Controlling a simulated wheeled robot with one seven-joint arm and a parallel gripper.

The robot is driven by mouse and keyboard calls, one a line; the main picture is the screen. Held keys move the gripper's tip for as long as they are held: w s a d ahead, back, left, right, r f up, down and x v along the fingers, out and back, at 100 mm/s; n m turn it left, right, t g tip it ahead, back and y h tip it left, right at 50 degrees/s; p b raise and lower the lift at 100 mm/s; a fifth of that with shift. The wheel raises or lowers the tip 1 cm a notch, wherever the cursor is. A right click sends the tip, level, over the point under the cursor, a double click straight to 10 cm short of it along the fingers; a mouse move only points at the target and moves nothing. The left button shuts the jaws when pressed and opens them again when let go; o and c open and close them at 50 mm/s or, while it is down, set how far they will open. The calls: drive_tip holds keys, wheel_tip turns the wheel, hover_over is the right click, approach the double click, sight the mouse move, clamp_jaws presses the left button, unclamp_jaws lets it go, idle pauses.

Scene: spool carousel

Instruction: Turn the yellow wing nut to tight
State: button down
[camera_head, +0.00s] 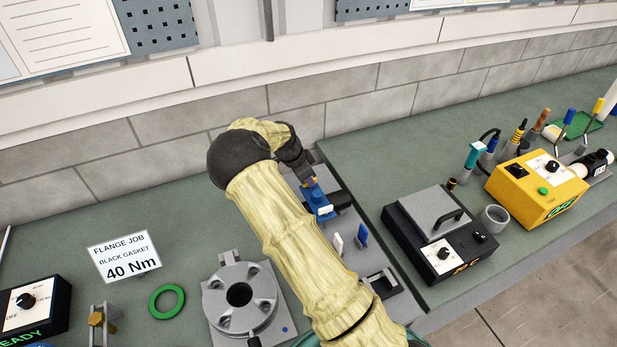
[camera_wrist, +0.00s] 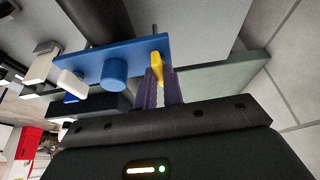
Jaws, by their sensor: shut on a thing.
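The yellow wing nut (camera_wrist: 157,68) shows in the wrist view at the right end of a blue plate (camera_wrist: 75,68). My gripper (camera_wrist: 160,88) has its purple fingers on either side of the wing nut and is shut on it. The fingers hide part of the nut, and its tightness cannot be read. In the head view the blue plate (camera_head: 320,210) stands beyond my arm, with my gripper (camera_head: 310,184) over its far end. The wing nut is too small to make out clearly there.
A blue round knob (camera_wrist: 115,75) and a white lever (camera_wrist: 72,83) are close to the fingers. In the head view, a black box with a grey top (camera_head: 425,215) and a yellow control box (camera_head: 537,182) stand to the right. A grey flange (camera_head: 225,310) stands left of my arm.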

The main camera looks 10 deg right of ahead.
drive_tip(key=shift+w+m, duration=0.1)
drive_tip(key=shift+m, duration=0.3)
drive_tip(key=c, duration=1.5)
unclamp_jaws()
drive_tip(key=b+v, duration=0.2)
drive_tip(key=v, duration=0.6)
drive_tip(key=b+v, duration=0.2)
drive_tip(key=v, duration=0.7)
drive_tip(key=shift+w+a+r, duration=0.15)
drive_tip(key=shift+w+r, duration=0.05)
